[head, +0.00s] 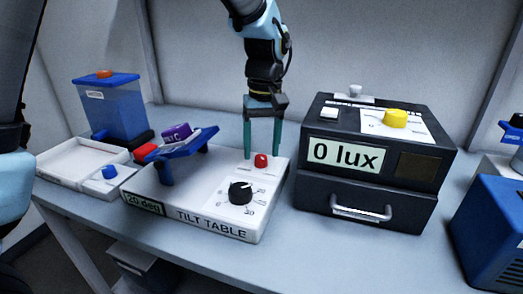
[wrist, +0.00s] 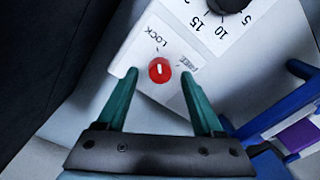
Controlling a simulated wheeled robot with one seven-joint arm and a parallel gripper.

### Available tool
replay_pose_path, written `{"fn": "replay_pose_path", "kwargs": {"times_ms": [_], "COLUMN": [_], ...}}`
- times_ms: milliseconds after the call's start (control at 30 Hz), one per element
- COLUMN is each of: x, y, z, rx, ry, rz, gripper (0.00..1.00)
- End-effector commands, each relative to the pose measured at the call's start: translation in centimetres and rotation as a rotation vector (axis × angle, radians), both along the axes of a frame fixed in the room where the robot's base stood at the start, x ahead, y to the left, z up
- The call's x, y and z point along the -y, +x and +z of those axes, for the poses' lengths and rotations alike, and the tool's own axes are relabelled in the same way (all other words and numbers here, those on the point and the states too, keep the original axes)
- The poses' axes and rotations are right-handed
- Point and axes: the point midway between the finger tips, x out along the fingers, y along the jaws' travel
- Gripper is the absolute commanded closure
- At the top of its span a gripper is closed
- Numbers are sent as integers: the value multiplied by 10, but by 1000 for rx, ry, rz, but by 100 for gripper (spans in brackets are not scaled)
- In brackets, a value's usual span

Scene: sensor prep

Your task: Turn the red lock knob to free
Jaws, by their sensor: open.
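The red lock knob (head: 261,160) is a small round knob on the white tilt table base (head: 190,215). In the wrist view the knob (wrist: 159,70) has a white line running up the picture, toward the LOCK label (wrist: 160,38). The FREE label (wrist: 190,62) lies to the right of the knob, near the right fingertip. My gripper (head: 262,153) points down over the knob and is open. In the wrist view my gripper (wrist: 159,74) has one green finger on each side of the knob, with gaps showing between fingers and knob.
A black dial (head: 240,192) sits in front of the red knob. The blue tilting plate (head: 183,144) with a purple piece (head: 176,132) is to the left. A black lux meter box (head: 380,150) stands close on the right. A white tray (head: 75,160) is at far left.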

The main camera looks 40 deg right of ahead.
Motion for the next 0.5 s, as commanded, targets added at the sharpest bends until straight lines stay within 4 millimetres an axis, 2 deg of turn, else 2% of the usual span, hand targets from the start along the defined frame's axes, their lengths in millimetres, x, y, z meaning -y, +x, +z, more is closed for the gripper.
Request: {"fn": "replay_pose_path", "kwargs": {"times_ms": [200, 467, 500], "x": [0, 0, 0], "y": [0, 0, 0], "z": [-14, -14, -14], "rx": [1, 1, 1], "ry": [-1, -1, -1], "rz": [1, 1, 1], "gripper": [32, 32, 36]}}
